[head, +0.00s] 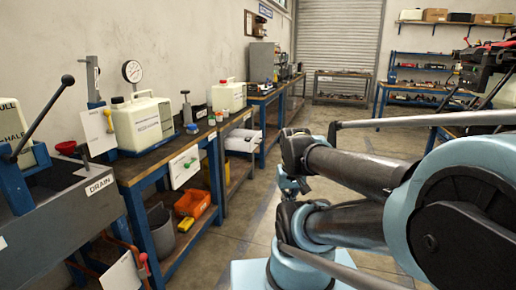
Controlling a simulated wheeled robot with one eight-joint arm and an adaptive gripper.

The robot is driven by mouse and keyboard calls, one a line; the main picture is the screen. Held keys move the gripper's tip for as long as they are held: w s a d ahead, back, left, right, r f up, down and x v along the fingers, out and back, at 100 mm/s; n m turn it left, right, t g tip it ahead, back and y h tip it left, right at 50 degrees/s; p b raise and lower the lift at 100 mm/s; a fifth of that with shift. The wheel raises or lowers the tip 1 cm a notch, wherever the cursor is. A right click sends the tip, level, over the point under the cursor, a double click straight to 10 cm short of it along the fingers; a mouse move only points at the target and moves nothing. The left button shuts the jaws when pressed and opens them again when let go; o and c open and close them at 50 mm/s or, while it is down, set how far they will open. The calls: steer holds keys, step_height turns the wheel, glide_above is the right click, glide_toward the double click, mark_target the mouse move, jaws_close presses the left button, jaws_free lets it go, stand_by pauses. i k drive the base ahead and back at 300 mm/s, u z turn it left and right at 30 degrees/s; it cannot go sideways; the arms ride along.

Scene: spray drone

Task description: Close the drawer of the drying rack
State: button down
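I cannot make out with certainty which thing is the drying rack. A white drawer-like front (184,167) with a green and a yellow piece on it shows under the near workbench's top. It is seen at a slant, and I cannot tell how far it stands out. A white box-like thing (242,140) sticks out below the top of the bench behind it. A grey cabinet (262,62) stands further back along the wall; no open drawer is clear on it. My arm's dark and light-blue links fill the right side. No gripper fingers show.
Along the left wall run the near workbench (160,150) with white canisters and a gauge, and a grey drain tank (60,205). An orange bin (192,203) and grey bucket (161,230) sit low underneath. The floor aisle (240,225) between bench and arm is open.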

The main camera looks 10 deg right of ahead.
mark_target(241, 139)
steer(key=k, duration=0.6)
steer(key=u, duration=0.3)
steer(key=i, duration=2.1)
steer(key=z, duration=0.55)
